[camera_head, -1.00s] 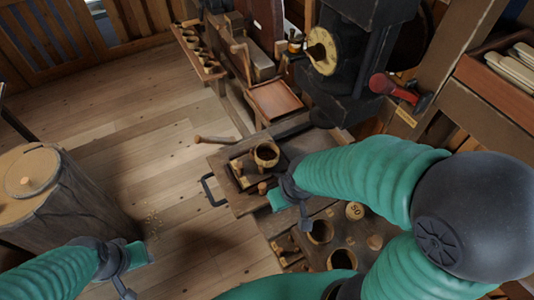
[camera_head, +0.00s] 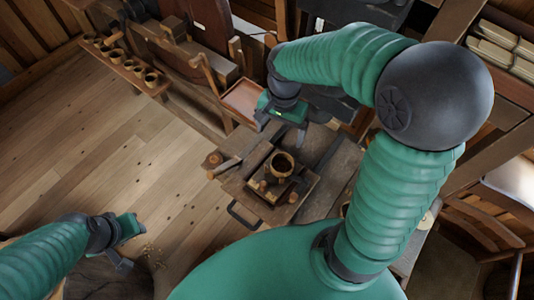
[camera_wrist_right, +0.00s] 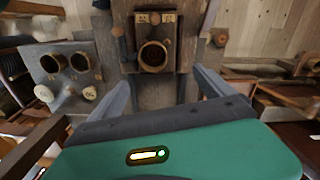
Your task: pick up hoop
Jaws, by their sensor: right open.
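A round, open wooden ring (camera_head: 282,164), which looks like the hoop, stands on a small dark wooden fixture (camera_head: 265,183) on the workbench. It also shows in the right wrist view (camera_wrist_right: 152,57), straight ahead between the finger lines. My right gripper (camera_head: 284,130) is open and empty, beyond the ring in the head view and apart from it. Its two fingers also show in the right wrist view (camera_wrist_right: 161,84). My left gripper (camera_head: 130,245) is at the lower left, over the floor and far from the ring. Its finger gap is not clear.
A wooden handle (camera_head: 224,168) lies left of the fixture. A black bar handle (camera_head: 243,216) sits at the bench front. A reddish tray (camera_head: 242,99) is behind. Several cups line a shelf (camera_head: 130,70) at the upper left. Two more rings (camera_wrist_right: 67,63) show in the wrist view.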

